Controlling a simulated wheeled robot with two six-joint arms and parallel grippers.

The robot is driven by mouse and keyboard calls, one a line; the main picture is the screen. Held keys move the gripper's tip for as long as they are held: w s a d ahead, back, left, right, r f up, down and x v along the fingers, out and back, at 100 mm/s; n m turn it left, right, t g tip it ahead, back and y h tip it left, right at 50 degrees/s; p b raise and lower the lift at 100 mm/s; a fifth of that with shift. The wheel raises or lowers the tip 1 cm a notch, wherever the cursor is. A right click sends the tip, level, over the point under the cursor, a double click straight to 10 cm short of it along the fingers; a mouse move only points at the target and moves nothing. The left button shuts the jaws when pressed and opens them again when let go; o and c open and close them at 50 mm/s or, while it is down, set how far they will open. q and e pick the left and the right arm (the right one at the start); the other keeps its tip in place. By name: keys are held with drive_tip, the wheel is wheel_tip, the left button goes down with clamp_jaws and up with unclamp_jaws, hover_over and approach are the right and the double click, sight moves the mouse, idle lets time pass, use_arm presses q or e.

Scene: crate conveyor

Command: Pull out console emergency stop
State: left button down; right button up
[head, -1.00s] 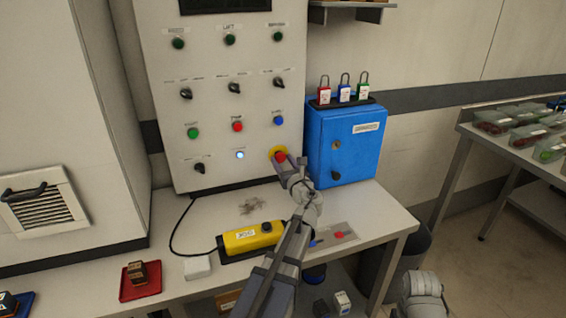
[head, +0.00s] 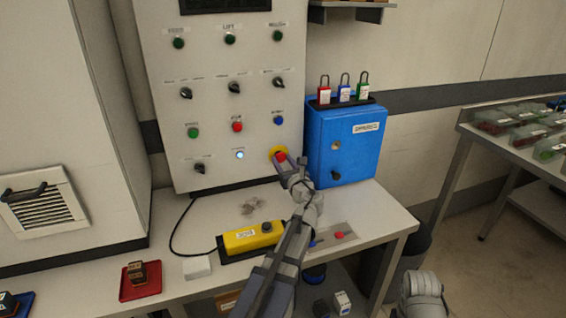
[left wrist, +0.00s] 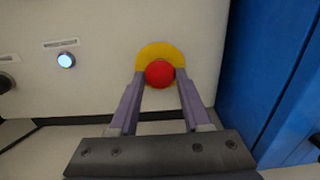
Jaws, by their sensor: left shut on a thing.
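The console emergency stop is a red mushroom button (head: 280,157) on a yellow round plate (head: 273,152), low at the right of the console panel (head: 215,110). It also shows in the left wrist view as a red button (left wrist: 159,74) with the yellow plate (left wrist: 157,50) behind it. My left gripper (left wrist: 160,78) is shut on the red button, one finger on each side. In the head view the left gripper (head: 283,162) partly covers the button. A part of my right arm shows at the lower right, its gripper outside the frame.
A blue cabinet (head: 345,145) stands just right of the button, with several padlocks on top. A yellow pendant box (head: 252,238) lies on the bench below. The lit white lamp (head: 240,155) is left of the button. A red tray (head: 140,292) is at the lower left.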

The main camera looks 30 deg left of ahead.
idle(0.4)
use_arm(q)
drive_tip(key=shift+s+d, duration=0.2)
drive_tip(key=shift+s, duration=0.05)
drive_tip(key=shift+s+d, duration=0.25)
drive_tip(key=shift+d, duration=0.15)
drive_tip(key=shift+a, duration=0.1)
use_arm(e)
drive_tip(key=shift+s+d, duration=0.2)
drive_tip(key=shift+d, duration=0.05)
use_arm(q)
drive_tip(key=shift+c, duration=1.7)
unclamp_jaws()
drive_tip(key=v, duration=0.7)
drive_tip(key=shift+s+d, duration=0.25)
